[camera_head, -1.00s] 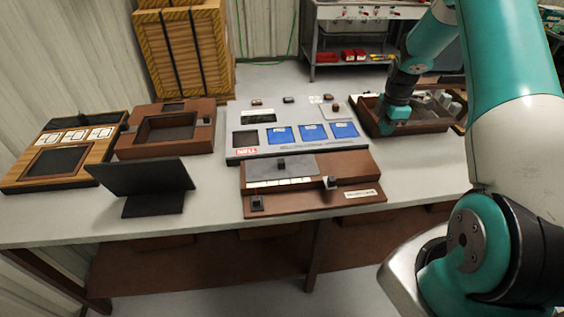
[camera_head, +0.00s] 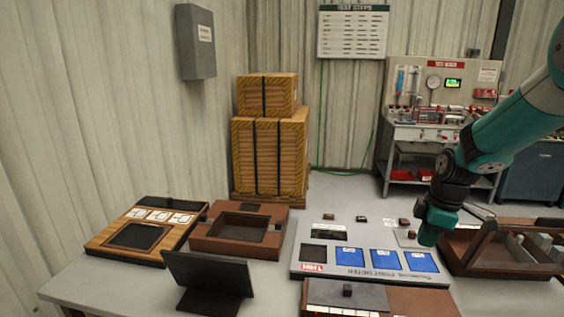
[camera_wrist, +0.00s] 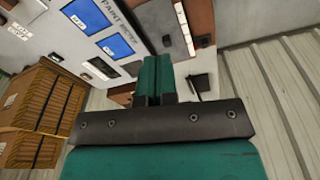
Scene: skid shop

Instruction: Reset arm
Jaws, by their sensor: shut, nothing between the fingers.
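My gripper (camera_head: 436,232) shows in the head view as a teal end below a black wrist, at the right, above the bench. It overlaps the right edge of the grey panel (camera_head: 296,262) with blue screens, left of the brown tray (camera_head: 478,268). In the wrist view my gripper's teal fingers (camera_wrist: 153,75) are together, with nothing between them. My arm reaches in from the upper right.
The bench (camera_head: 90,283) also holds a wooden board (camera_head: 112,243), a brown box (camera_head: 265,250), a dark tablet stand (camera_head: 208,275) and a brown unit (camera_head: 410,300) in front. Wooden crates (camera_head: 268,155) stand behind. A test bench (camera_head: 440,131) is at the back right.

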